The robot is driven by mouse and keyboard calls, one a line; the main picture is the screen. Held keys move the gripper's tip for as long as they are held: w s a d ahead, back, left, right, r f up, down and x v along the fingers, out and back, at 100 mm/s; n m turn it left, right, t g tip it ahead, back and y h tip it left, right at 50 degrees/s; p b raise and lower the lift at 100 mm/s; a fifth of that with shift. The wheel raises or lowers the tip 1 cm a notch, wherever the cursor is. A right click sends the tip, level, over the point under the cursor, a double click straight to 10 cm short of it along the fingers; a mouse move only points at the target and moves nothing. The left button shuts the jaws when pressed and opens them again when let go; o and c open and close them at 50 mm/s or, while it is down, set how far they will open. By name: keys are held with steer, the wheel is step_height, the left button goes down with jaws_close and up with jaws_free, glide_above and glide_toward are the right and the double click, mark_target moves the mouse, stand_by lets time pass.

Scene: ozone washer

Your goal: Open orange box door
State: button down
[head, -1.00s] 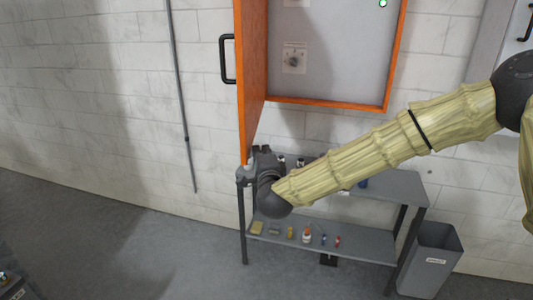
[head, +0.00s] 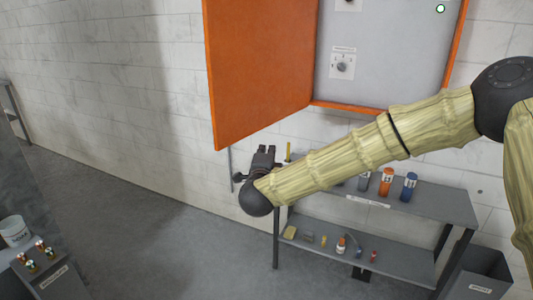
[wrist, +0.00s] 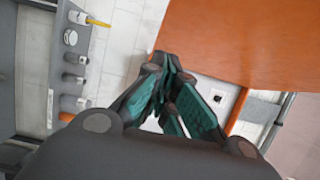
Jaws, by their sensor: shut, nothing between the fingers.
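The orange box door (head: 255,70) hangs at the left of its orange-framed box and stands wide open, a broad face turned to the head camera. The box's grey inside panel (head: 390,60) is exposed, with a knob (head: 342,66) on it. The door's handle is hidden in this view. My gripper (head: 264,150) is just below and right of the door's lower edge, apparently empty. In the wrist view my gripper's fingers (wrist: 168,68) come together at the tips, and the orange door (wrist: 245,40) fills the upper right; I cannot tell whether they touch it.
A grey shelf table (head: 435,200) stands below the box with orange and blue canisters (head: 387,182) on top and small items on its lower shelf. A grey bin (head: 480,275) is at lower right. Another surface with a white bucket (head: 14,231) is at lower left. Open floor lies between.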

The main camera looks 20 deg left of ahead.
steer(key=shift+d, duration=0.1)
steer(key=b+v, duration=0.3)
steer(key=v, duration=0.9)
steer(key=s+d+f+n+g, duration=0.2)
steer(key=d+f+n, duration=0.15)
steer(key=f, duration=0.65)
steer(key=s+d+f+n+g, duration=0.15)
steer(key=d+f, duration=0.35)
steer(key=f, duration=0.6)
steer(key=s+d+f+n+g, duration=0.2)
steer(key=d+f+n+g, duration=0.15)
steer(key=f, duration=0.65)
steer(key=s+d+f+n+g+h, duration=0.1)
steer(key=s+d+f+n+g, duration=0.25)
steer(key=s+d+f, duration=1)
steer(key=s+d+f+n+g+h, duration=0.1)
steer(key=s+d+f+g, duration=0.2)
steer(key=s+d, duration=0.6)
steer(key=s+d+f+n+g+h, duration=0.1)
steer(key=s+d+f+n+g, duration=0.1)
steer(key=s+d+f+g, duration=0.2)
steer(key=s+d+f, duration=0.3)
steer(key=s+d, duration=0.2)
steer(key=s, duration=0.1)
steer(key=shift+d+f+h, duration=0.2)
steer(key=shift+d+h, duration=0.15)
steer(key=shift+h, duration=0.05)
steer(key=shift+s, duration=0.15)
